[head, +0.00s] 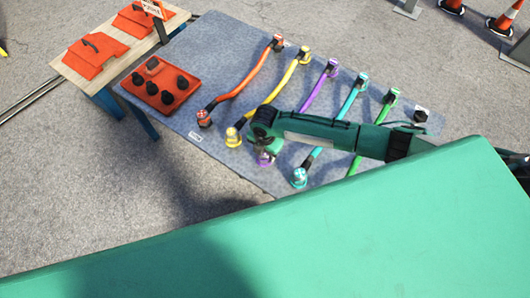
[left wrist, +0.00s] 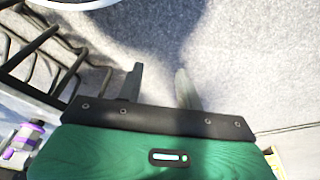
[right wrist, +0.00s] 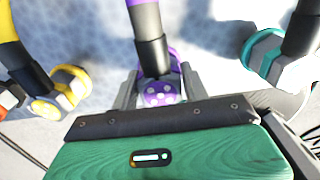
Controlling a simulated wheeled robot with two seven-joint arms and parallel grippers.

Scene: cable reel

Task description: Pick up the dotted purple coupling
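The dotted purple coupling (right wrist: 161,94) is at the near end of the purple cable, with pale dots on its face. In the head view it (head: 265,158) sits at the mat's near edge, partly hidden by my right gripper (head: 264,143). In the right wrist view my right gripper (right wrist: 158,85) has one finger on each side of the coupling. The fingers look spread around it, and I cannot tell whether they touch it. My left gripper (left wrist: 160,85) is open and empty, away from the mat and outside the head view.
Yellow (head: 233,137) and cyan (head: 299,177) couplings flank the purple one on the grey mat (head: 225,50). Orange and green cables lie farther out. A red tray (head: 137,90) with black knobs is at left, beside a wooden table (head: 90,77). My green body fills the foreground.

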